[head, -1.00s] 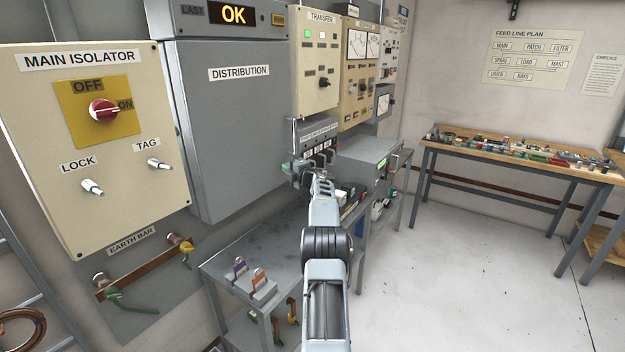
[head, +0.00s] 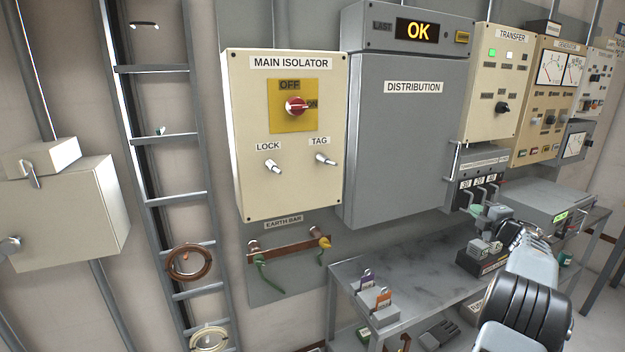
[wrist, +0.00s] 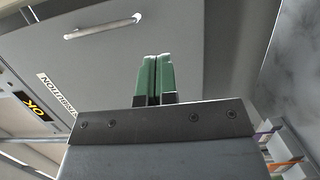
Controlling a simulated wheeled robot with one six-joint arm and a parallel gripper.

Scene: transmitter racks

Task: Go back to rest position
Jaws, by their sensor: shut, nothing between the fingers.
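My gripper (wrist: 154,80) shows in the wrist view with its two green fingers shut together and nothing between them. In the head view my gripper (head: 478,211) is at the right, small and partly hidden by my arm. It is above the grey metal bench (head: 405,270) and in front of the small switch panel (head: 483,180) with several labelled levers. I cannot tell from the head view whether it touches the panel. In the wrist view the grey distribution cabinet (wrist: 190,30) lies beyond the fingers.
The main isolator panel (head: 290,190) is left of the distribution cabinet, with the earth bar (head: 288,249) below it. Padlocks on a block (head: 380,308) stand on the bench's left end. A ladder rack (head: 180,198) with coiled cables is at the left. The bench middle is mostly bare.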

